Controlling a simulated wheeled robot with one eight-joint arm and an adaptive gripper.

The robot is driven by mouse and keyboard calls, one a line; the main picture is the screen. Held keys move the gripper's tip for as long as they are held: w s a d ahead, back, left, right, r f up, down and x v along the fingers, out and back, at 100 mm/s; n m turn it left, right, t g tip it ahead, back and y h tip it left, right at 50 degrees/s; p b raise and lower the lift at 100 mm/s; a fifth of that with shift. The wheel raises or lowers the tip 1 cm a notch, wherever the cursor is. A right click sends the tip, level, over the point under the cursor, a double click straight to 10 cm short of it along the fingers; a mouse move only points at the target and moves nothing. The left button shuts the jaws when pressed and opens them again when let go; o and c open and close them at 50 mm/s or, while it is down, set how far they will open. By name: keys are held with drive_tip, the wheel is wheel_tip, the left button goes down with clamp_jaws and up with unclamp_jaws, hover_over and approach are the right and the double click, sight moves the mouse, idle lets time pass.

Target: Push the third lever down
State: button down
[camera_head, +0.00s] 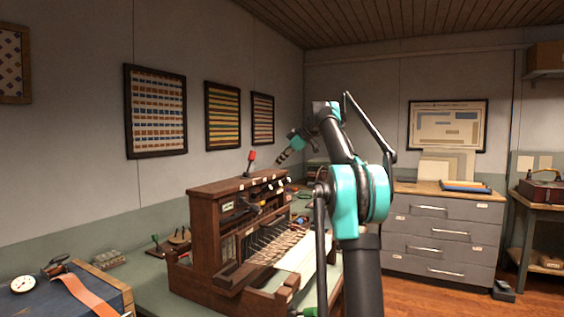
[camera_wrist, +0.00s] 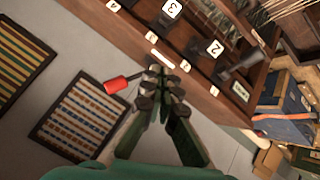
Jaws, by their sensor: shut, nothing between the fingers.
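A brown wooden machine (camera_head: 215,232) with strung threads and several levers stands on the bench.
Framed charts (camera_head: 156,111) hang on the left wall. A blue case (camera_head: 45,300) with an orange strap lies on the bench at front left. A grey drawer cabinet (camera_head: 440,235) stands at the back right. The air above the machine is mostly free.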

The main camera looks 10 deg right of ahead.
drive_tip(key=w+f, duration=0.3)
drive_tip(key=f, duration=0.4)
drive_tip(key=shift+w+a+f, duration=0.2)
drive_tip(key=shift+w+a, duration=0.1)
drive_tip(key=shift+a, duration=0.15)
drive_tip(key=shift+s+d+f+y, duration=0.15)
drive_tip(key=shift+d+f+y, duration=0.05)
drive_tip(key=shift+d+y, duration=0.1)
